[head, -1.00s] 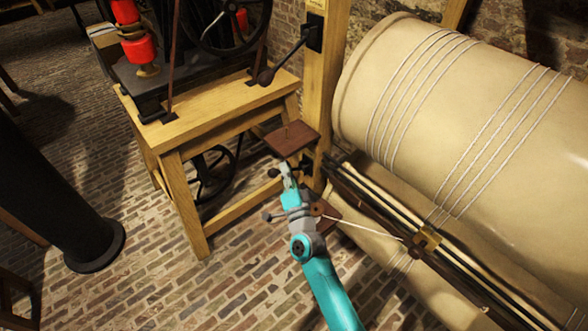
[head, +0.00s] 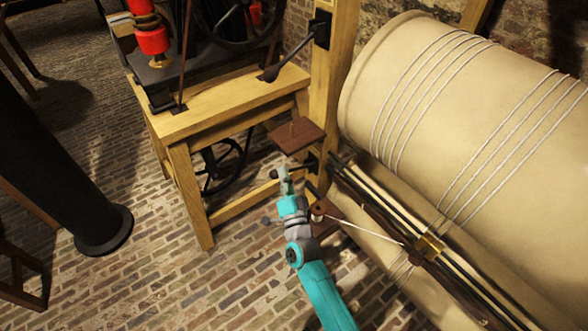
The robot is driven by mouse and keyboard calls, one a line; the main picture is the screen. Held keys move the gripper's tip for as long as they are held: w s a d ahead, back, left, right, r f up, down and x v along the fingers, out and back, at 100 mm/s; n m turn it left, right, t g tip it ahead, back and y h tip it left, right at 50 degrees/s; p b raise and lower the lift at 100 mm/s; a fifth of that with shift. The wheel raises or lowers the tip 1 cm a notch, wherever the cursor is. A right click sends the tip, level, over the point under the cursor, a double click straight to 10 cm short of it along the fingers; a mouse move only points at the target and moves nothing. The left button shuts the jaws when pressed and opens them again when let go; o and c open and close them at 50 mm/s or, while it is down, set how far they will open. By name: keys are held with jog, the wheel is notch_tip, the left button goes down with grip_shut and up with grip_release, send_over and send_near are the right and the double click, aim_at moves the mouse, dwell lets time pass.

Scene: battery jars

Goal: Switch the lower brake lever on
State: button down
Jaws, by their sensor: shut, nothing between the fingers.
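The lower brake lever (head: 298,169) is a short dark lever on the wooden post, just below a small brown shelf. Its knob (head: 275,174) points left. My gripper (head: 283,174) is shut and empty, with its tip at the lever close to the knob. The tip covers part of the lever, and I cannot tell whether they touch. A similar upper lever (head: 292,55) sits higher on the same post, with its knob angled down and left.
The brown shelf (head: 298,136) juts out just above my gripper. A wooden bench (head: 215,110) with red-wound parts (head: 152,42) stands behind left. A large cream drum (head: 440,110) wound with cord fills the right. A black column (head: 60,160) stands left; brick floor between is clear.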

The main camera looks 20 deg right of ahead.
notch_tip(320, 180, down, 8)
jog(key=a+n+t+y, duration=0.1)
jog(key=n+y, duration=0.2)
jog(key=n, duration=0.2)
jog(key=shift+s+a+r+n, duration=0.15)
jog(key=shift+s+r+n, duration=0.05)
jog(key=shift+n, duration=0.2)
dwell(0.3)
